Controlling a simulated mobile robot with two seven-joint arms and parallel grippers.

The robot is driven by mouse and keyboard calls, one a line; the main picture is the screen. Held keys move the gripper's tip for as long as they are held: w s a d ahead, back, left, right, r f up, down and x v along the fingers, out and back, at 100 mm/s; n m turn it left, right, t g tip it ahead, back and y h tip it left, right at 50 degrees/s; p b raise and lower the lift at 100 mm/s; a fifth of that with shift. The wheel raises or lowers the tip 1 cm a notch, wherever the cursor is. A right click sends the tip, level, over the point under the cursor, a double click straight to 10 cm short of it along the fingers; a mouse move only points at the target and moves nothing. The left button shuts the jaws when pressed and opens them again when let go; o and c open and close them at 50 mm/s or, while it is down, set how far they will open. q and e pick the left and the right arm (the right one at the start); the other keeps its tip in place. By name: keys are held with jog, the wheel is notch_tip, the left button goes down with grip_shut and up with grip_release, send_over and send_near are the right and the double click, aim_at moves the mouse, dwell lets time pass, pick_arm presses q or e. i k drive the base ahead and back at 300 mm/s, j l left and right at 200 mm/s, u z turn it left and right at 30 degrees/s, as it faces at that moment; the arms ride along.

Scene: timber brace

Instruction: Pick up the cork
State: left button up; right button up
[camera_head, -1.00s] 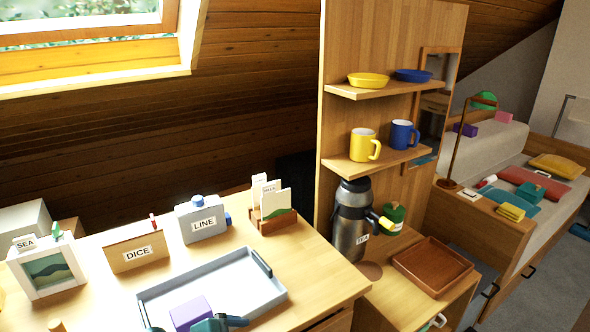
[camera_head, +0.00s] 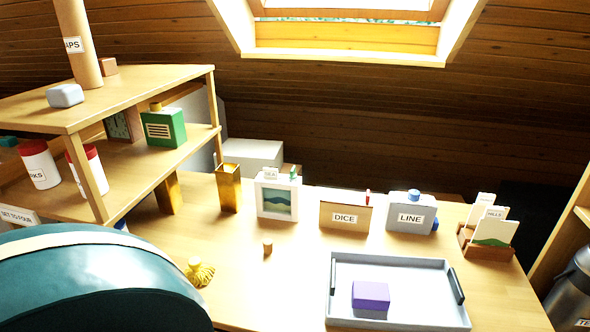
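A small brown cylinder that looks like the cork (camera_head: 267,248) stands on the wooden desk (camera_head: 235,275), left of the grey tray and in front of the white picture frame. Neither of my grippers is in the head view, so I cannot see whether they are open or shut. Nothing touches the cork.
The grey tray (camera_head: 400,262) holds a purple block (camera_head: 371,295). A yellow tasselled object (camera_head: 199,272) lies left of the cork. Behind it stand a brass holder (camera_head: 229,188), the picture frame (camera_head: 277,198), the DICE box (camera_head: 345,216) and the LINE box (camera_head: 411,215).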

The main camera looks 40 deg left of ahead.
aim_at(267, 243)
jog(key=k+u, duration=0.2)
jog(key=u, duration=1.35)
